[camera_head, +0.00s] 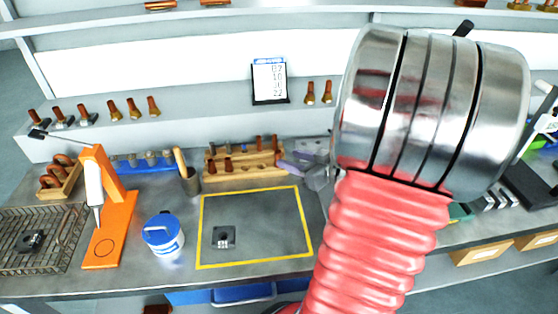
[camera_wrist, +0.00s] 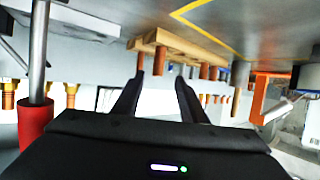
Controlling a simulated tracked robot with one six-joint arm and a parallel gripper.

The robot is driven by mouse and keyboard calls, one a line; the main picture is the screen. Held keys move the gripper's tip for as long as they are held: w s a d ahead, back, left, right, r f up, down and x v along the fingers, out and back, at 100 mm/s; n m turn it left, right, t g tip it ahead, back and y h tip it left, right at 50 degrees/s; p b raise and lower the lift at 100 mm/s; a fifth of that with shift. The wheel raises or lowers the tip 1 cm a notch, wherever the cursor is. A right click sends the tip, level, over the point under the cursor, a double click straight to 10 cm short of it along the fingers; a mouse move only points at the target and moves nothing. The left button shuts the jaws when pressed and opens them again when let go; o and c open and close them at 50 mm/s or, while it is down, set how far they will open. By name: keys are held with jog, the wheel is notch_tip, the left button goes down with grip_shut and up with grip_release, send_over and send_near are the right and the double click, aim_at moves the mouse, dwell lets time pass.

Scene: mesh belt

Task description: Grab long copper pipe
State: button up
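A stepped wooden rack (camera_head: 242,173) stands at the back of the bench in the head view, with several copper and dark pipes upright in it. I cannot tell for certain which copper pipe is the long one. The rack (camera_wrist: 190,38) shows upside down in the wrist view, and a copper pipe (camera_wrist: 159,60) stands in it just beyond the gap between my fingertips. My gripper (camera_wrist: 160,82) is open, its two black fingers apart with nothing between them. In the head view I cannot clearly make out my fingers.
A yellow-outlined area (camera_head: 255,262) holds one small dark block (camera_head: 223,237). A blue-lidded tub (camera_head: 162,234), an orange stand (camera_head: 112,220) and a wire tray (camera_head: 22,262) are to the left. A cup with a tool (camera_head: 190,182) stands beside the rack. Copper fittings (camera_head: 134,109) line the shelf behind.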

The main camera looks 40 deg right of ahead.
aim_at(280, 155)
jog(key=shift+x, duration=1.1)
jog(key=shift+x, duration=2.65)
jog(key=shift+s+d, duration=0.1)
jog(key=shift+d, duration=0.1)
grip_shut()
